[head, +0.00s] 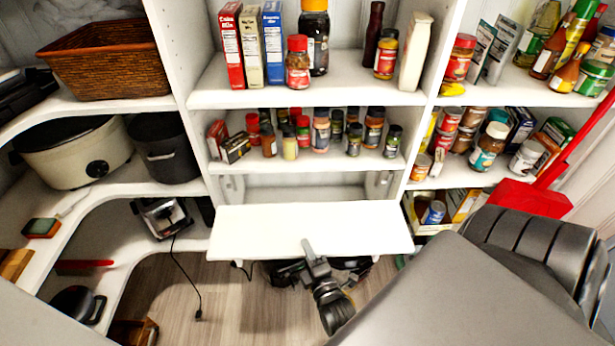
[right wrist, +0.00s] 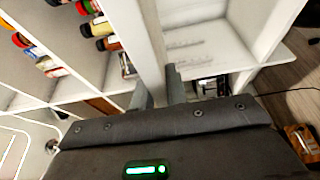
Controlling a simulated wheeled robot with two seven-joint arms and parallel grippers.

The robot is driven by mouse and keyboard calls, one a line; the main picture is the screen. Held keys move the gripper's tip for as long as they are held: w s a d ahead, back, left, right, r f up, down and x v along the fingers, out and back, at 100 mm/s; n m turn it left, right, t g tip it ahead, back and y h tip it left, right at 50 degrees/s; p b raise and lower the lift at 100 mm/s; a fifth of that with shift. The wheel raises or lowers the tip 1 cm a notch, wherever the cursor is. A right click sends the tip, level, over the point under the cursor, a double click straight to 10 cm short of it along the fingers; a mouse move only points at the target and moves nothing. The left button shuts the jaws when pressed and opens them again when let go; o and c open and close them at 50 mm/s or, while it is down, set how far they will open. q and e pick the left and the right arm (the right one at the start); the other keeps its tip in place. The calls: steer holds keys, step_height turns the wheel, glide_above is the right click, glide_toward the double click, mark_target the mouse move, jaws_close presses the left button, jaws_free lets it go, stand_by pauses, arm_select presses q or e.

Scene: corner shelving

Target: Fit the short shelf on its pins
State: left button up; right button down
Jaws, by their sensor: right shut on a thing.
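The short shelf (head: 308,228), a plain white board, lies roughly level at the front of the middle bay, below the spice shelf. Its front edge sticks out past the uprights. My right gripper (head: 308,250) is shut on the middle of that front edge. In the right wrist view the fingers (right wrist: 161,88) pinch the board (right wrist: 149,40), seen edge-on. Pale bracket-like pieces show on the bay's left wall (head: 232,187) and right wall (head: 379,184), behind the board. I cannot tell whether the board touches any pins. My left gripper is out of view.
The spice shelf (head: 270,168) holds several jars just above the bay. White uprights stand close to both board ends. A toaster-like appliance (head: 162,220) with a hanging cord is at left. Wood floor (head: 180,285) lies below.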

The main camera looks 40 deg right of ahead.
mark_target(305, 208)
steer(key=shift+w+d+f, duration=0.1)
steer(key=shift+w+d, duration=0.7)
steer(key=shift+w, duration=0.2)
steer(key=shift+w+d+f, duration=0.1)
steer(key=shift+w+d, duration=0.65)
steer(key=shift+w, duration=0.3)
steer(key=shift+w+d+f, duration=0.1)
steer(key=shift+w+d, duration=0.7)
steer(key=shift+w, duration=0.2)
steer(key=shift+w+d+b, duration=0.2)
steer(key=shift+w+d, duration=0.55)
steer(key=shift+w, duration=0.25)
steer(key=shift+w+d+b, duration=0.2)
steer(key=shift+w+d, duration=0.6)
steer(key=shift+w, duration=0.2)
steer(key=shift+w+d+b, duration=0.2)
steer(key=shift+w+d, duration=0.55)
steer(key=shift+w, duration=0.25)
steer(key=w+d+b, duration=0.4)
steer(key=w+d, duration=0.3)
steer(key=w, duration=0.3)
steer(key=shift+d+f+b, duration=0.3)
steer(key=shift+f, duration=0.15)
steer(key=shift+f, duration=0.3)
